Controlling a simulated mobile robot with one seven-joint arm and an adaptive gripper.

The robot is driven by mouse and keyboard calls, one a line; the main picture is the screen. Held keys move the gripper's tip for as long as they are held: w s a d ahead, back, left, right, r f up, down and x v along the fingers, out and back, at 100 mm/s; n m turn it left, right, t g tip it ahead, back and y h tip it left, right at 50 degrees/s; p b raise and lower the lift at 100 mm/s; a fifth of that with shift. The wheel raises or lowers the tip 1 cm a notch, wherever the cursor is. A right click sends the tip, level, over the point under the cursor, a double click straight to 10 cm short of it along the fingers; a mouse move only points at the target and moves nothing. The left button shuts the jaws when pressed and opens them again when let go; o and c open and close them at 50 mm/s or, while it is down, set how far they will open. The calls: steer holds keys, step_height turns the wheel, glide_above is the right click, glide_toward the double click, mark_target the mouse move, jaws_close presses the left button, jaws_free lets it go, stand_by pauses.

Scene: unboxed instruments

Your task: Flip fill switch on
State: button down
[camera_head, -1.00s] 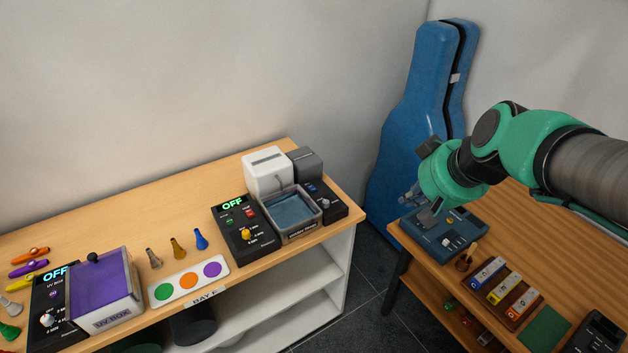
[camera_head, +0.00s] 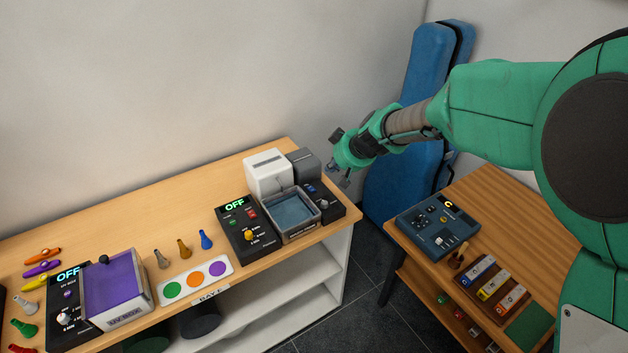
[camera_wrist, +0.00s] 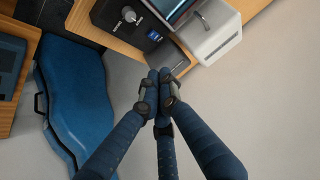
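A water bath (camera_head: 291,211) stands at the right end of the long bench. The labels are too small to read. In the wrist view, the panel (camera_wrist: 110,16), a blue switch (camera_wrist: 153,35) and the knob (camera_wrist: 129,14) show at the top. My gripper (camera_head: 340,178) hangs in the air just right of the panel and grey box, apart from them. In the wrist view, its fingertips (camera_wrist: 159,76) are together with nothing between them.
A white box (camera_head: 267,173) and a grey box (camera_head: 304,164) stand behind the bath. A black panel (camera_head: 246,229) reading OFF is on its left. A blue instrument case (camera_head: 400,190) leans behind my arm. A second table (camera_head: 475,205) is at the right.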

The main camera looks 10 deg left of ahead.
steer(key=shift+n, duration=0.3)
steer(key=shift+a+r+p+x, duration=0.1)
steer(key=shift+a+p+x, duration=0.1)
steer(key=shift+x, duration=0.7)
steer(key=shift+a+r+p+x, duration=0.1)
steer(key=shift+a+x, duration=0.05)
steer(key=shift+x, duration=0.75)
steer(key=shift+a+r+p+x, duration=0.1)
steer(key=shift+a+x, duration=0.1)
steer(key=shift+x, duration=0.7)
steer(key=shift+f, duration=0.15)
glide_above(309, 189)
steer(key=s+d, duration=0.1)
steer(key=d, duration=0.1)
steer(key=f, duration=0.8)
steer(key=shift+s+a+b, duration=0.1)
steer(key=shift+a+b, duration=0.15)
steer(key=shift+b, duration=0.1)
step_height(309, 189, down, 2)
steer(key=shift+s+d+f+b, duration=0.15)
steer(key=shift+b, duration=0.25)
steer(key=shift+d+f, duration=0.1)
steer(key=shift+f, duration=0.55)
steer(key=shift+s+f+b, duration=0.1)
steer(key=shift+f+b, duration=0.1)
steer(key=shift+b, duration=0.4)
